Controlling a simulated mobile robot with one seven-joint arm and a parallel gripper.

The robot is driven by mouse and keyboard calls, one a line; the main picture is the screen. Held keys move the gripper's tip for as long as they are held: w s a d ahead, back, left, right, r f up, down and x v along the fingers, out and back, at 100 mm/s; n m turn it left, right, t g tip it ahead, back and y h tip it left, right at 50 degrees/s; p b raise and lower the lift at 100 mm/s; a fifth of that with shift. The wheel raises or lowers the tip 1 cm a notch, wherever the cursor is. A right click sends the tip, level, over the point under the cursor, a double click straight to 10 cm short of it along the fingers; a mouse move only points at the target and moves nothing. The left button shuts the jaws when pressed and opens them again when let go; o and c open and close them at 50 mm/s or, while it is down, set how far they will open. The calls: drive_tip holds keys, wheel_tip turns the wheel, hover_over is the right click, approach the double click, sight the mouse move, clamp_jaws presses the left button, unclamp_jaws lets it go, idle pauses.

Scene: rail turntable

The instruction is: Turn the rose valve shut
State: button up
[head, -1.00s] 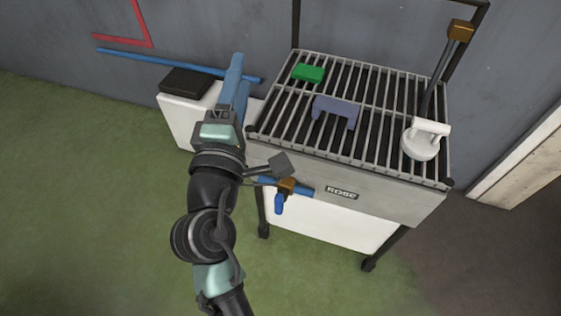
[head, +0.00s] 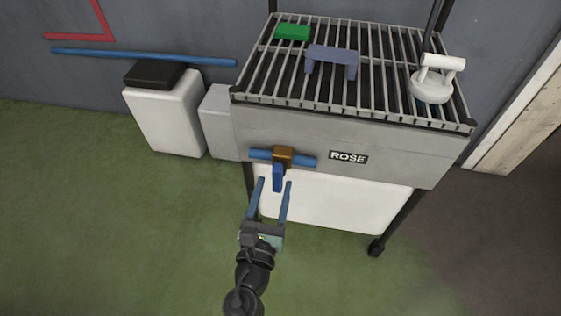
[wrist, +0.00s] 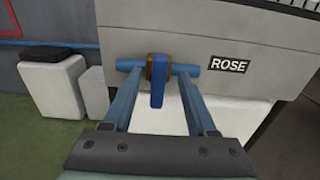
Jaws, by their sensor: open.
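The rose valve has a brass body (head: 283,156) on a short blue horizontal pipe (head: 304,162). Its blue lever handle (head: 277,178) hangs straight down, across the pipe. The valve is on the front of the grey grill box, left of a "ROSE" label (head: 348,157). My gripper (head: 274,183) is open and empty, its two long blue fingers pointing up towards the lever. In the wrist view the blue handle (wrist: 158,88) shows between the fingertips, beyond or level with them; I cannot tell whether they touch.
A barred grill top (head: 266,80) carries a green block (head: 293,32), a slate-blue bracket (head: 332,60) and a white handled disc (head: 431,86). A white bin (head: 168,112) with a black lid stands left. Green floor in front is clear.

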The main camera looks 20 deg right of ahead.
drive_tip(key=b+x, duration=0.1)
drive_tip(key=x, duration=0.7)
drive_tip(key=shift+d, duration=0.1)
clamp_jaws()
